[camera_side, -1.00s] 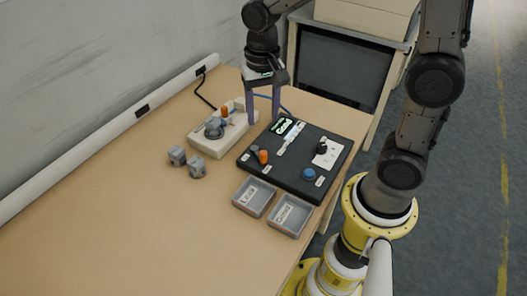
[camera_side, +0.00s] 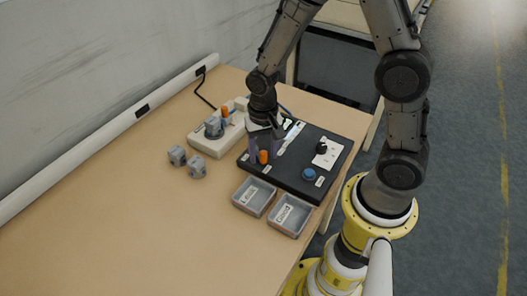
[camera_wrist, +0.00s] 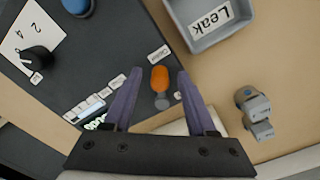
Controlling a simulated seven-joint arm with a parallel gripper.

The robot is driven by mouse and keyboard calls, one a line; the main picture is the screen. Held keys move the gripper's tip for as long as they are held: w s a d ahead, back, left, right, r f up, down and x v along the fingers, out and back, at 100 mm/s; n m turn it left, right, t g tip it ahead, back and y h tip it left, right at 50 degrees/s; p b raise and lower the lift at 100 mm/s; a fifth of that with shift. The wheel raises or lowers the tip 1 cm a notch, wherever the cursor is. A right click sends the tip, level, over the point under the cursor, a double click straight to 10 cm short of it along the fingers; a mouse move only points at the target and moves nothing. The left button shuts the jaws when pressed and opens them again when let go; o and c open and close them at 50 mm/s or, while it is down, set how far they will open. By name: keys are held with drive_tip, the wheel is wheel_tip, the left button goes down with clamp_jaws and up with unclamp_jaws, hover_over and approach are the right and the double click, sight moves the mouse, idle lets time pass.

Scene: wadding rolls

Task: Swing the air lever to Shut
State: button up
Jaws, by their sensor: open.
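The air lever has an orange handle (camera_side: 264,157) and sits at the near left corner of the black panel (camera_side: 310,190). In the wrist view the orange handle (camera_wrist: 160,79) joins a grey pivot (camera_wrist: 162,102). My gripper (camera_side: 262,160) is low over that corner, with its purple fingers around the lever. In the wrist view my gripper (camera_wrist: 156,78) is open, one finger on each side of the handle, with gaps showing. A small white label (camera_wrist: 159,53) lies by the handle tip; its wording is too small to read.
The panel also bears a blue button (camera_side: 308,174) and a black knob (camera_side: 322,148). Two grey trays stand in front, one marked Leak (camera_side: 245,201). Two grey fittings (camera_side: 187,162) lie left of the panel. A beige fixture (camera_side: 204,143) stands behind them. The left of the table is clear.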

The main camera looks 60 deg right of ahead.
clamp_jaws()
drive_tip(key=shift+d, duration=0.1)
idle(0.5)
drive_tip(key=n, duration=0.1)
drive_tip(key=d+n, duration=0.1)
drive_tip(key=n, duration=0.1)
drive_tip(key=shift+s+d, duration=0.1)
drive_tip(key=shift+s, duration=0.2)
drive_tip(key=d+n, duration=0.1)
drive_tip(key=n, duration=0.2)
drive_tip(key=shift+s+d+n, duration=0.1)
drive_tip(key=shift+d+n, duration=0.2)
drive_tip(key=shift+d, duration=0.1)
drive_tip(key=d+n, duration=0.1)
drive_tip(key=n, duration=0.1)
drive_tip(key=shift+d+n, duration=0.1)
drive_tip(key=shift+n, duration=0.2)
drive_tip(key=shift+w+d+r+n, duration=0.1)
drive_tip(key=shift+w+d+n, duration=0.15)
drive_tip(key=shift+n, duration=0.45)
drive_tip(key=shift+w+d+n, duration=0.15)
drive_tip(key=shift+d+n, duration=0.2)
drive_tip(key=shift+n, duration=0.35)
